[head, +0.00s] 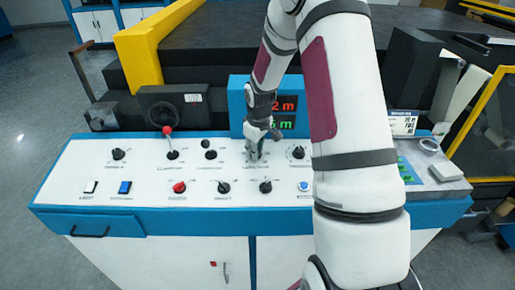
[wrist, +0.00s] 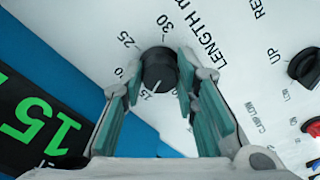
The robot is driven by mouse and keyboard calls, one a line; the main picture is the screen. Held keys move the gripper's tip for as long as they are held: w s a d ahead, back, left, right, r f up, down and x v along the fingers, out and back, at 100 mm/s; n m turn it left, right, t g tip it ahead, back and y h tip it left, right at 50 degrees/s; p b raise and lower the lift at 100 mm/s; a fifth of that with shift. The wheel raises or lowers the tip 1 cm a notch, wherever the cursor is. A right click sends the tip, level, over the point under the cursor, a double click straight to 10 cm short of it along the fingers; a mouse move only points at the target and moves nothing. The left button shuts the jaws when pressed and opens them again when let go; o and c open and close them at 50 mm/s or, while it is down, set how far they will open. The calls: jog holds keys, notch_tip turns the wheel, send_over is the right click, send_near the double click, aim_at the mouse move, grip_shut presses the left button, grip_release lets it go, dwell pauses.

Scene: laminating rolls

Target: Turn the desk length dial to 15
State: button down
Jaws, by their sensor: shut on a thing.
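The length dial (wrist: 158,70) is a round black knob with a white pointer line on a white panel, lettered "LENGTH M". My gripper (wrist: 157,88) has its teal-padded fingers on both sides of the knob and is shut on it. The pointer slants down-left, by a small mark that looks like 15; 25 and 30 are readable farther round. The green display (wrist: 42,128) in the wrist view reads 15. In the head view my gripper (head: 256,152) reaches down onto the panel below the display box (head: 238,100) and hides the dial.
Other black knobs (head: 298,153) stand close by on the console (head: 130,172), with a red-topped lever (head: 168,132) to the left. A black knob (wrist: 304,68) by "UP" lies right in the wrist view.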

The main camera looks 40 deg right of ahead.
jog(key=shift+n, duration=0.3)
dwell(0.4)
jog(key=c, duration=1.2)
grip_release()
jog(key=shift+c, duration=0.2)
jog(key=d+v, duration=0.1)
jog(key=v, duration=1.1)
jog(key=shift+a, duration=0.45)
